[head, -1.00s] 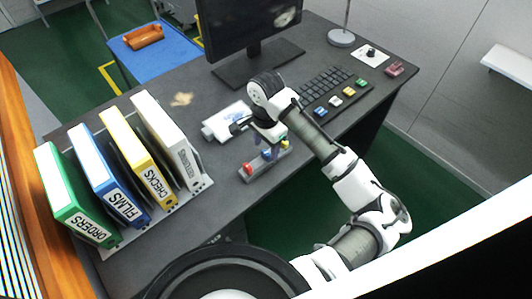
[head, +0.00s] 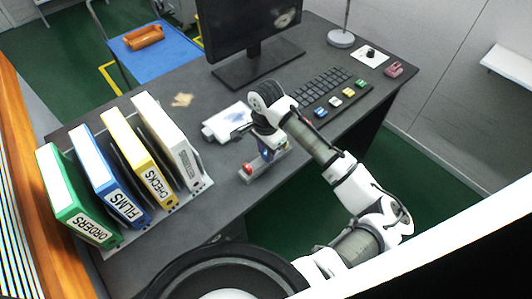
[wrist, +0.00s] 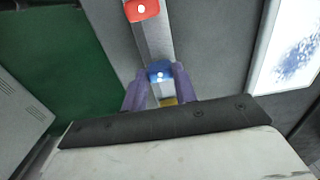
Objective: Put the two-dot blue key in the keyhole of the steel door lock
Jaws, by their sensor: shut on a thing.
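A grey key rack (head: 262,165) stands near the desk's front edge, with a red key (head: 247,169) at its left end. In the wrist view the red key (wrist: 141,10) shows one white dot. My gripper (head: 266,150) points down at the rack. Its purple fingers (wrist: 160,90) are shut on a blue key (wrist: 160,70), which still appears to be at the rack. A pale dot shows on the blue head; I cannot tell if there is a second. A yellow key (wrist: 168,102) is partly hidden behind my gripper. I cannot make out the steel door lock.
A white box (head: 228,121) lies just behind the rack. Upright binders (head: 120,175) stand to the left. A monitor (head: 250,35), a keyboard (head: 325,90) and several coloured blocks (head: 335,101) are behind and right. The desk between binders and rack is clear.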

